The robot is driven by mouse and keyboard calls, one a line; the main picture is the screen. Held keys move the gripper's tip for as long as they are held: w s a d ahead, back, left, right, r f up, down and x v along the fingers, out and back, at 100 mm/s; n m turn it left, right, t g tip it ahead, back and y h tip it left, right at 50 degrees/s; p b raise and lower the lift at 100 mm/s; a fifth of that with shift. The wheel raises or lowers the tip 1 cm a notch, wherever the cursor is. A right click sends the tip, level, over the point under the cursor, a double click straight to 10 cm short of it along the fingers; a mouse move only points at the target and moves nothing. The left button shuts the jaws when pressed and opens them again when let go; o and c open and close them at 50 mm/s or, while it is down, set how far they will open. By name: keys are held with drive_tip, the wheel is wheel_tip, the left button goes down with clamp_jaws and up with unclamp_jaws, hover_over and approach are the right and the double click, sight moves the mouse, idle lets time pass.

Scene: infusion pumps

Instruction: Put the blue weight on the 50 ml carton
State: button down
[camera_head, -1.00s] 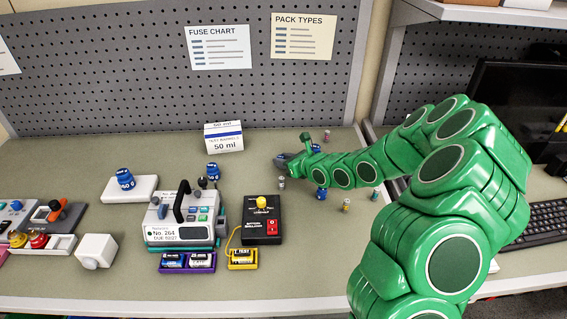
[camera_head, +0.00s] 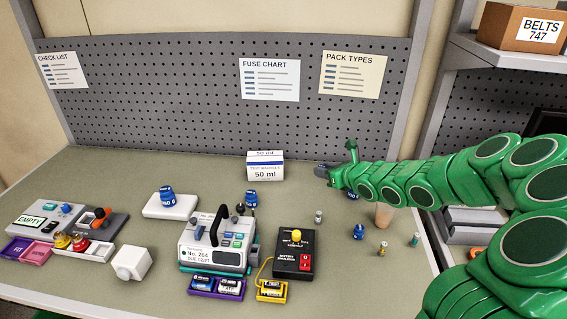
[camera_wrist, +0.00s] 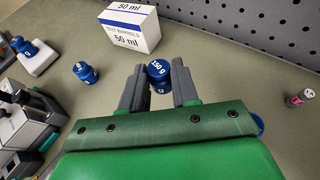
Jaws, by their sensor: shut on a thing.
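My gripper (camera_wrist: 158,88) is shut on a blue weight (camera_wrist: 158,75), whose label appears to read 150 g; it sits between the two grey fingertips in the wrist view. The 50 ml carton (camera_wrist: 130,27) is a white box with a blue stripe, standing upright just beyond the fingers to the left, apart from the weight. In the head view the carton (camera_head: 265,172) stands near the pegboard, left of my gripper (camera_head: 322,172). Another patch of blue (camera_head: 352,193) shows below my arm there; I cannot tell whether it is the held weight.
Other blue weights stand on a white block (camera_head: 156,208), behind the pump (camera_head: 215,256) and right of the black tester (camera_head: 293,262). The bench around the carton is mostly clear.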

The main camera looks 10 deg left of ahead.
drive_tip(key=shift+w+a+r, duration=0.1)
drive_tip(key=shift+w+r, duration=0.55)
drive_tip(key=shift+r, duration=0.15)
drive_tip(key=w+a+r+n+g+y, duration=0.2)
drive_tip(key=a+r+n+g+y, duration=0.15)
drive_tip(key=a+r, duration=0.5)
drive_tip(key=s+a+r+n+g, duration=0.2)
drive_tip(key=s+a+n+g, duration=0.15)
drive_tip(key=a, duration=0.25)
hover_over(269, 157)
drive_tip(key=shift+y, duration=0.35)
wheel_tip(269, 157, down, 10)
drive_tip(key=shift+s+d+r, duration=0.15)
drive_tip(key=shift+r, duration=0.1)
drive_tip(key=shift+w+f, duration=0.35)
drive_tip(key=shift+f, duration=1.6)
drive_tip(key=shift+f, duration=0.15)
